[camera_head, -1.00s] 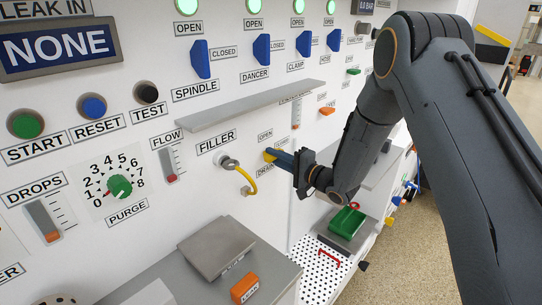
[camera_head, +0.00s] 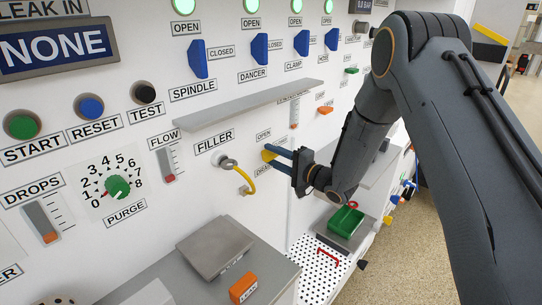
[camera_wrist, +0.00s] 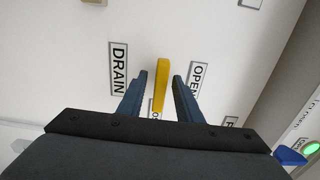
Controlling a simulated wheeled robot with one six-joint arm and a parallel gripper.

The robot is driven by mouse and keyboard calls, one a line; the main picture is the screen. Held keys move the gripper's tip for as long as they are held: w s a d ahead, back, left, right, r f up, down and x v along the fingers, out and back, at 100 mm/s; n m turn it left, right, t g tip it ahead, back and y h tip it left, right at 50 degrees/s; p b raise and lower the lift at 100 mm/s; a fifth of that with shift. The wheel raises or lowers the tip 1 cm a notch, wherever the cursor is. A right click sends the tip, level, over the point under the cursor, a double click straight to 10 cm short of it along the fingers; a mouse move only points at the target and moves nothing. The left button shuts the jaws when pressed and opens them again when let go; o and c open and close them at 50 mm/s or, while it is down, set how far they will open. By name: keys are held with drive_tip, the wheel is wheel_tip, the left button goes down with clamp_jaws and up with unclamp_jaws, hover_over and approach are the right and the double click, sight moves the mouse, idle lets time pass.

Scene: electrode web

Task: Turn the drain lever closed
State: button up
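The drain lever (camera_wrist: 162,85) is a yellow bar on the white panel, between the DRAIN label (camera_wrist: 118,69) and the OPEN label (camera_wrist: 197,79) in the wrist view. In the head view a small part of the lever (camera_head: 267,155) shows at my fingertips. My gripper (camera_wrist: 160,80) is open, with one blue finger on each side of the lever. A gap shows on both sides, so neither finger appears to touch it. In the head view my gripper (camera_head: 279,157) reaches in from the right. A label under the lever's lower end is partly hidden.
A yellow hooked hose (camera_head: 246,178) at the FILLER fitting is just left of the lever. A grey shelf (camera_head: 250,104) juts out above. Blue levers (camera_head: 260,49) line the panel higher up.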

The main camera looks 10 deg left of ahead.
drive_tip(key=b+v, duration=0.1)
drive_tip(key=v, duration=0.6)
drive_tip(key=shift+s+d, duration=0.2)
drive_tip(key=shift+d, duration=0.15)
drive_tip(key=w+d+n+t+h, duration=0.1)
drive_tip(key=w+d+t+h, duration=0.15)
drive_tip(key=d+h, duration=0.55)
drive_tip(key=s+d+f+n+g+h, duration=0.1)
drive_tip(key=s+d+g+h, duration=0.35)
drive_tip(key=d, duration=0.75)
drive_tip(key=s+d+n+g+h, duration=0.1)
drive_tip(key=s+d+n+g, duration=0.1)
drive_tip(key=s, duration=1.3)
drive_tip(key=s+d+n+g+h, duration=0.2)
drive_tip(key=s+d+g, duration=0.2)
drive_tip(key=s, duration=1)
drive_tip(key=shift+s+d+r+g, duration=0.15)
drive_tip(key=shift+s+d+g, duration=0.25)
drive_tip(key=shift+d, duration=0.35)
